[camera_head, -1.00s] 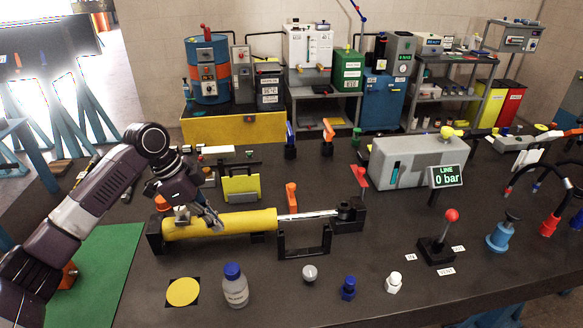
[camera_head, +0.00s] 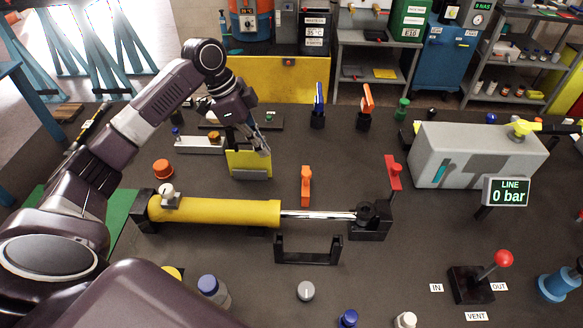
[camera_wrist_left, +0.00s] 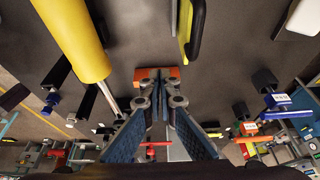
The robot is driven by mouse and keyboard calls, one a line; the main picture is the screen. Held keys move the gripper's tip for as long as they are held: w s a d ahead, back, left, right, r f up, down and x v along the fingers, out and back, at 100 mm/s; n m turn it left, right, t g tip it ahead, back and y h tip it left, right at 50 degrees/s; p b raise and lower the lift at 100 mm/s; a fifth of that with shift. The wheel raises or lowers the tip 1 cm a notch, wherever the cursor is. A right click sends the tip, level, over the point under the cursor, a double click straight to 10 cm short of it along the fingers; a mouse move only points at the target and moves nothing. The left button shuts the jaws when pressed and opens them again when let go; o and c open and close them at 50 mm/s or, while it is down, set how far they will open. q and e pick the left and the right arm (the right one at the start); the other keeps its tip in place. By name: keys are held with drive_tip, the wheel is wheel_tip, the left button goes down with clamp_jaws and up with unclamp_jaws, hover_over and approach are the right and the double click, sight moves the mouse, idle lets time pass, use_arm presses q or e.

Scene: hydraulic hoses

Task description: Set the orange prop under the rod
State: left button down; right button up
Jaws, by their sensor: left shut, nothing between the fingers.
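The orange prop (camera_head: 306,186) stands upright on the table just behind the silver rod (camera_head: 318,215). The rod runs from the yellow cylinder (camera_head: 225,211) to a black end block (camera_head: 370,222). My left gripper (camera_head: 265,150) is shut and empty, in front of the yellow plate, behind the cylinder and left of the prop. In the left wrist view its closed fingertips (camera_wrist_left: 157,82) overlap the orange prop (camera_wrist_left: 155,72) in the picture; whether they touch it I cannot tell. My right gripper is not in view.
A black U-shaped bracket (camera_head: 308,250) stands in front of the rod. The yellow plate (camera_head: 248,163) stands behind the cylinder. A red handle (camera_head: 393,172) is by the end block, and a grey box (camera_head: 475,155) is at the right. Bare table lies between prop and red handle.

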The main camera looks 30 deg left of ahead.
sight(306, 180)
use_arm(q)
drive_tip(key=p+x, duration=0.2)
drive_tip(key=x, duration=0.8)
drive_tip(key=shift+w+d+p, duration=0.3)
drive_tip(key=shift+d+p, duration=0.15)
drive_tip(key=shift+d, duration=0.1)
drive_tip(key=shift+w+d+p, duration=0.35)
drive_tip(key=shift+d+p, duration=0.05)
drive_tip(key=shift+d, duration=0.2)
drive_tip(key=shift+w+d+f, duration=0.1)
drive_tip(key=shift+w+d, duration=0.2)
drive_tip(key=shift+d, duration=0.4)
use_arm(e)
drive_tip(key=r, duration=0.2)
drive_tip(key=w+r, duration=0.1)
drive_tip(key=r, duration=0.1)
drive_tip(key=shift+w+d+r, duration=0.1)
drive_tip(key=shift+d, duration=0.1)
use_arm(q)
drive_tip(key=shift+d, duration=0.1)
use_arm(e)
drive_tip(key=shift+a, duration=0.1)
